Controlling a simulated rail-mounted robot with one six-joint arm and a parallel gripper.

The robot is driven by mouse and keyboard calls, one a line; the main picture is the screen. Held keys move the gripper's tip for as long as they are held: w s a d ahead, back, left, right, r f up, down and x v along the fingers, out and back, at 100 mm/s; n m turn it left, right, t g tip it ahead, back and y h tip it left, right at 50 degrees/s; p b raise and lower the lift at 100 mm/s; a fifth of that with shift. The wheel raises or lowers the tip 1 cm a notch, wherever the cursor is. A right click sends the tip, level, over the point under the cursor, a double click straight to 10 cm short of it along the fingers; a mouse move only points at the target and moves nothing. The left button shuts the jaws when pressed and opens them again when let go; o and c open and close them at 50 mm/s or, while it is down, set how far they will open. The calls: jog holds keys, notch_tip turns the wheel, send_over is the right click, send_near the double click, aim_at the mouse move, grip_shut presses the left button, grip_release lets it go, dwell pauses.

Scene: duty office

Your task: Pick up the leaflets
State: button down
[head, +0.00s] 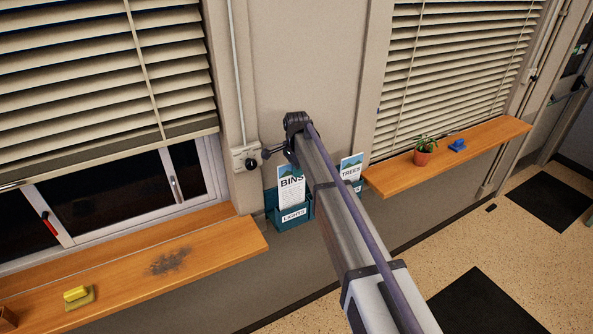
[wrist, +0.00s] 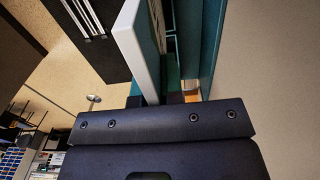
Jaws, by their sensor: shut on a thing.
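A stack of leaflets marked BINS (head: 291,188), white with a blue and green picture at the top, stands upright in a teal wall holder (head: 293,220) labelled LIGHTS. My gripper (head: 281,155) is at the top of this stack, its fingers partly hidden by my arm. In the wrist view, my gripper (wrist: 151,98) is shut on the thick white-edged leaflets (wrist: 146,62). The teal holder wall (wrist: 199,40) shows close to the right of them. Leaflets marked TREES (head: 351,168) stand in a second teal holder (head: 357,187), partly hidden by my arm.
A wooden sill (head: 215,243) at left bears a yellow sponge-like block (head: 76,294) and a dark smudge. The right sill (head: 480,147) bears a potted plant (head: 423,152) and a blue object (head: 457,145). A wall switch box (head: 247,158) sits beside my gripper.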

notch_tip(320, 180, up, 5)
jog(key=p, duration=0.4)
jog(key=shift+r, duration=0.2)
jog(key=s+d, duration=0.5)
jog(key=s, duration=0.3)
jog(key=s+d, duration=0.5)
jog(key=s, duration=0.3)
jog(key=shift+s+d, duration=0.25)
jog(key=shift+s, duration=0.1)
jog(key=c, duration=1.8)
grip_release()
jog(key=shift+f, duration=0.15)
grip_shut()
